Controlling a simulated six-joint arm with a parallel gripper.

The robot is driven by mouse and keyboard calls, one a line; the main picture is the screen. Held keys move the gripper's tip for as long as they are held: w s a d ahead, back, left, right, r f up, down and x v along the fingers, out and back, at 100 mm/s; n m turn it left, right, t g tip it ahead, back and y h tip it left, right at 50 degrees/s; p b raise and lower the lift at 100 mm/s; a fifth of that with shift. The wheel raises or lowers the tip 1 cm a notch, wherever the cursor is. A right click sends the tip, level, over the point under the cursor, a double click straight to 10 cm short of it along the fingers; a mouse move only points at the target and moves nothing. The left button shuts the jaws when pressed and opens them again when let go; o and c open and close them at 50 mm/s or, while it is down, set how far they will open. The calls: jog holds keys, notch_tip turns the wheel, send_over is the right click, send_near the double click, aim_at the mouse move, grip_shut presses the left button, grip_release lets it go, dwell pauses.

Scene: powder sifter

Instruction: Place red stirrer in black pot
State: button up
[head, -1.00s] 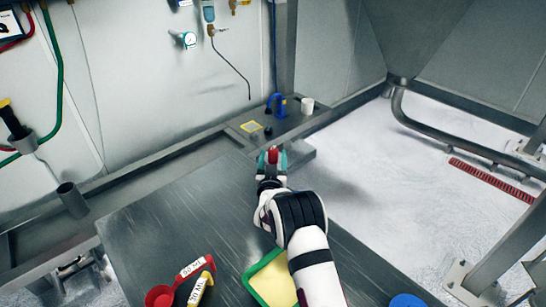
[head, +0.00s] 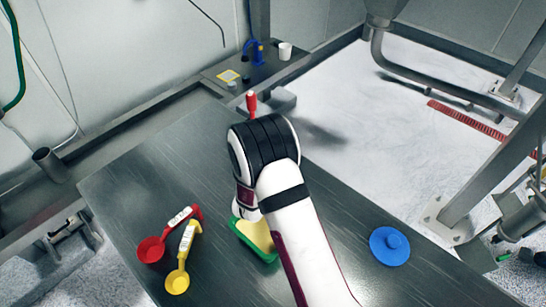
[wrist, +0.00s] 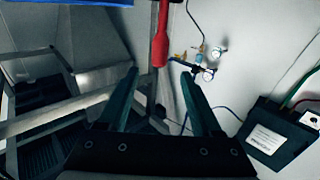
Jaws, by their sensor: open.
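The red stirrer (head: 251,103) stands upright just past the far edge of the steel table, directly beyond my arm. In the wrist view its red handle (wrist: 160,38) hangs down from the top edge, its end in line with the gap between my fingertips. My gripper (wrist: 159,74) is open, with a teal finger on either side and nothing gripped. In the head view my arm hides the gripper. I cannot make out a clear black pot. A dark open cylinder (head: 48,164) is at the left rail, but I cannot tell if it is the pot.
On the steel table (head: 150,195) lie a red scoop (head: 151,249), a yellow scoop (head: 177,281), a green-rimmed tray (head: 270,254) and a blue lid (head: 390,246). A white cup (head: 285,51) and a blue item (head: 258,52) stand on the far ledge.

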jog(key=s+d+r+m+g+y, duration=0.1)
jog(key=s+d+r+m+g, duration=0.15)
jog(key=s+g, duration=0.2)
jog(key=s+d+r+m+g, duration=0.1)
jog(key=s+d+r+g, duration=0.2)
jog(key=s+g, duration=0.15)
jog(key=s+d+g, duration=0.1)
jog(key=s+g, duration=0.2)
jog(key=s, duration=0.8)
jog(key=s+d+r+m+g, duration=0.1)
jog(key=s+d+g, duration=0.1)
jog(key=s, duration=0.9)
jog(key=s+d+r+m+g, duration=0.1)
jog(key=s+g, duration=0.3)
jog(key=s, duration=0.7)
jog(key=shift+d+y, duration=0.3)
jog(key=shift+y, duration=0.1)
